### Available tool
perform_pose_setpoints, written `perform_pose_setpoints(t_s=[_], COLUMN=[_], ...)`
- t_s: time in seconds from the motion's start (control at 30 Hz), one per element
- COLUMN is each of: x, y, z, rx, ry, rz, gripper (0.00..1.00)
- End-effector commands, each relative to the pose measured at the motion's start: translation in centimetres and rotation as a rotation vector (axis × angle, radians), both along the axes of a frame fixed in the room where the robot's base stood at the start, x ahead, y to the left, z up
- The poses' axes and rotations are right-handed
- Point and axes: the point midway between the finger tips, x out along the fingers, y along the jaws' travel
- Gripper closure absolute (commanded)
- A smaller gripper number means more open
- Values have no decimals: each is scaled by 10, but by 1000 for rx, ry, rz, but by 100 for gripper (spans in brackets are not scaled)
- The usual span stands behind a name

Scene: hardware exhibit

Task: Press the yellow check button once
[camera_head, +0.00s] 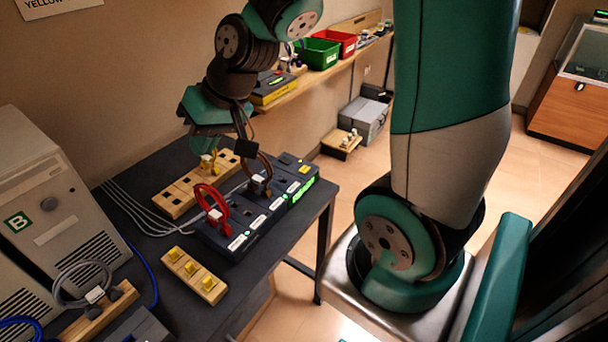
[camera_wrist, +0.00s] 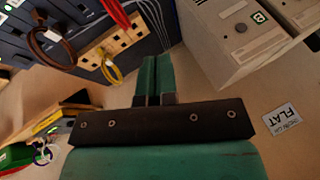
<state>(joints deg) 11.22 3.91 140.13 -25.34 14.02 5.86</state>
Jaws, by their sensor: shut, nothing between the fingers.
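The yellow check button (camera_head: 304,169) is a small yellow square on top of the dark blue socket panel (camera_head: 232,248), near its right end in the head view. I cannot make the button out in the wrist view. My gripper (camera_head: 208,140) is above the back of the dark table, left of the button and well apart from it. In the wrist view my gripper's teal fingers (camera_wrist: 151,68) are together with nothing between them. They point past the wooden socket board with the yellow cable, and touch nothing that I can see.
A red cable (camera_head: 211,200) and a brown cable (camera_head: 260,182) stand up from the panel. A wooden board (camera_head: 178,203) lies behind it, and a block with several yellow pieces (camera_head: 194,275) in front. Grey computer cases (camera_head: 52,190) stand left. A shelf holds bins (camera_head: 318,54).

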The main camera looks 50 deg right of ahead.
Motion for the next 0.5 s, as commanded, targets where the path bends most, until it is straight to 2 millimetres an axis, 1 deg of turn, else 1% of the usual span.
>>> perform_pose_setpoints(t_s=[0.03,0.07,0.1,0.17,0.2,0.27,0.3,0.4,0.5], x=[18,27,37,49,54,58,58,52,44], y=[-31,-48,-72,-109,-134,-171,-194,-245,-282], z=[-22,-31,-42,-60,-71,-88,-99,-123,-140], rx=[14,21,28,35,40,42,43,39,32], ry=[-13,-28,-46,-78,-97,-126,-146,-188,-224], rz=[-118,-183,-267,-391,-472,-584,-656,-808,-919], gripper=[100,100,100,100,100,100,100,100,100])
